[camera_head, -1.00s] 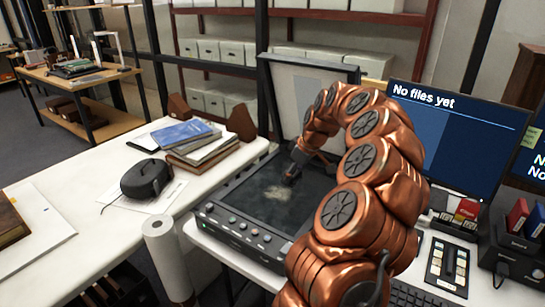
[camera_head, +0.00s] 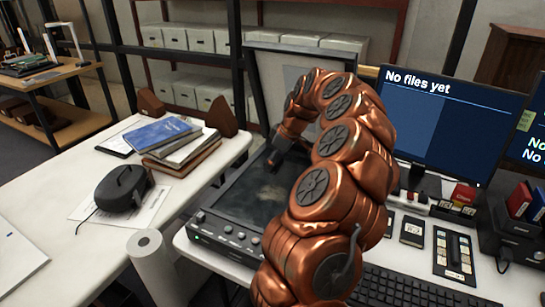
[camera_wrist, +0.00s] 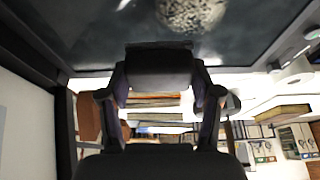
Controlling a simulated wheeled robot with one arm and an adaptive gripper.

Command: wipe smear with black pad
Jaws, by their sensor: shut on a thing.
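My gripper (camera_head: 275,157) reaches over the dark glass of the flatbed scanner (camera_head: 222,237), near the back of the glass by the raised lid. In the wrist view my gripper (camera_wrist: 158,85) is shut on the black pad (camera_wrist: 158,68), a dark block between the fingers. The pale grey smear (camera_head: 270,193) lies on the glass, in front of the gripper in the head view and partly behind my arm. The smear (camera_wrist: 190,12) also shows at the top edge of the wrist view, apart from the pad. Whether the pad touches the glass cannot be told.
The raised scanner lid (camera_head: 300,62) stands behind the glass. Stacked books (camera_head: 180,145) and a black device (camera_head: 124,188) lie on the white table to the left. A paper roll (camera_head: 150,262) stands in front. A monitor (camera_head: 450,120) and keyboard (camera_head: 410,290) are at right.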

